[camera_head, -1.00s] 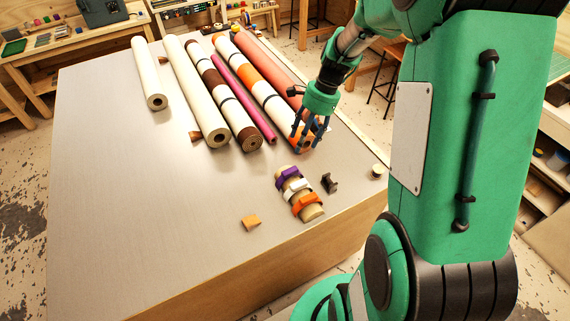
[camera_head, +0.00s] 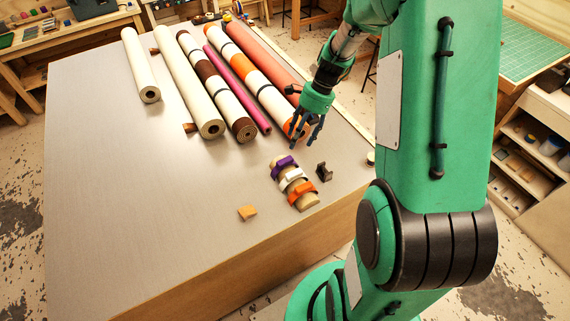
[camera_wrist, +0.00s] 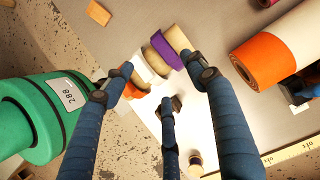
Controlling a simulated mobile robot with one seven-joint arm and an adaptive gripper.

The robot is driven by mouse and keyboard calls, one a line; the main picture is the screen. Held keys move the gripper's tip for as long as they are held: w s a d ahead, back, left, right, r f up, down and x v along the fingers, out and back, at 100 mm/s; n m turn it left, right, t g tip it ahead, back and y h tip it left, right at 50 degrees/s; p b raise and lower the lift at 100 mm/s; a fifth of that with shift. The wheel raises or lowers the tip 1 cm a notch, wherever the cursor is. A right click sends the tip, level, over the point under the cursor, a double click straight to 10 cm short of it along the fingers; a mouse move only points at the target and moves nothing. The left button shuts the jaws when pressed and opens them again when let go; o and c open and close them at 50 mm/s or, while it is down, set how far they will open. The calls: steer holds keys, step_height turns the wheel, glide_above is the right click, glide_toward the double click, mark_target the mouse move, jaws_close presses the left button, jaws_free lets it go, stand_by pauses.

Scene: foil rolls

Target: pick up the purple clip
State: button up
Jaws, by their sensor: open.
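The purple clip (camera_head: 283,162) sits around the back end of a short tan wooden rod (camera_head: 308,203) on the table. The wrist view shows the purple clip (camera_wrist: 166,53) beyond my fingertips, between the upper two fingers. A white clip (camera_head: 292,176) and an orange clip (camera_head: 303,190) sit on the same rod, toward its front. In the wrist view a finger partly covers the orange clip. My gripper (camera_head: 305,138) is open and empty. It hangs above the table, behind and to the right of the purple clip, apart from it.
Several long rolls lie side by side behind; the orange-ended one (camera_wrist: 262,62) is close to my gripper. A small black bracket (camera_head: 323,171) stands right of the clips. A wooden wedge (camera_head: 247,212) lies to the left. The table (camera_head: 120,210) is bare at front left.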

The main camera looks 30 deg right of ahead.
glide_above(287, 161)
steer(key=d, duration=0.2)
steer(key=shift+s+f, duration=0.15)
steer(key=shift+f, duration=2.7)
steer(key=shift+f, duration=0.1)
steer(key=shift+w+b+x, duration=0.1)
steer(key=shift+b+x, duration=0.15)
steer(key=shift+x, duration=1)
steer(key=shift+w+b+x, duration=0.15)
steer(key=shift+b+x, duration=0.1)
steer(key=shift+x, duration=1)
steer(key=shift+d, duration=0.1)
steer(key=c, duration=1.2)
